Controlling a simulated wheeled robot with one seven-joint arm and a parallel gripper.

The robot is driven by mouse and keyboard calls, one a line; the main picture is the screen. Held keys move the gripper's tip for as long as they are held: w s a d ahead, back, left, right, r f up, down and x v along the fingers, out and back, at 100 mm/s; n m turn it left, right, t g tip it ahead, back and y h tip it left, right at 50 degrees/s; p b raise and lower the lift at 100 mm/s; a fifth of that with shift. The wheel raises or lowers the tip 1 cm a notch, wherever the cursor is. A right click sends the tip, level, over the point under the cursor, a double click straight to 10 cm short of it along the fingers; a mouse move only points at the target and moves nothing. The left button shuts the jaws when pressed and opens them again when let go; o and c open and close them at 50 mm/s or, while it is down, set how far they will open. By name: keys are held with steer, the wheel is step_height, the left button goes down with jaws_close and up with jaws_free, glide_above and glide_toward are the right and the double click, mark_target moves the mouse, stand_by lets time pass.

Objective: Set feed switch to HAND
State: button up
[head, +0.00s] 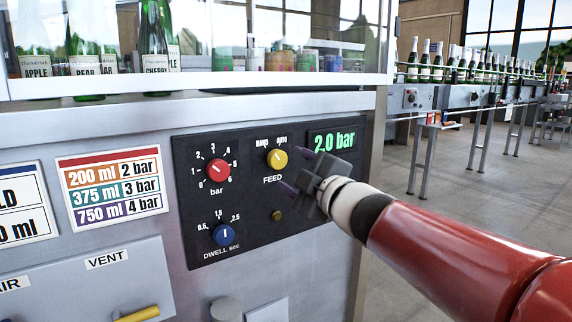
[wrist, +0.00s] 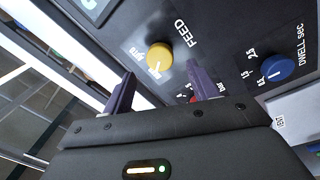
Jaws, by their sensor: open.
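The feed switch (head: 277,158) is a round yellow knob on the dark control panel, above the word FEED. HAND is printed at its upper left and AUTO at its upper right. Its pale pointer mark seems to lean toward AUTO, but it is too small to be sure. The knob also shows in the wrist view (wrist: 159,56), beyond and between my two fingertips. My gripper (head: 303,174) is open and empty, to the right of and slightly below the knob, apart from it. In the wrist view my gripper (wrist: 160,76) has a finger on either side of the knob.
A red bar knob (head: 217,171) is left of the switch, and a blue dwell knob (head: 225,235) lower left. A green display (head: 335,141) reads 2.0 bar. A small brass-coloured button (head: 277,215) sits below FEED. Bottles (head: 155,50) stand behind glass above.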

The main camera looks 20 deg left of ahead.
steer(key=v, duration=0.2)
steer(key=shift+s+d+f, duration=0.1)
steer(key=shift+s+d, duration=0.2)
steer(key=shift+d, duration=0.1)
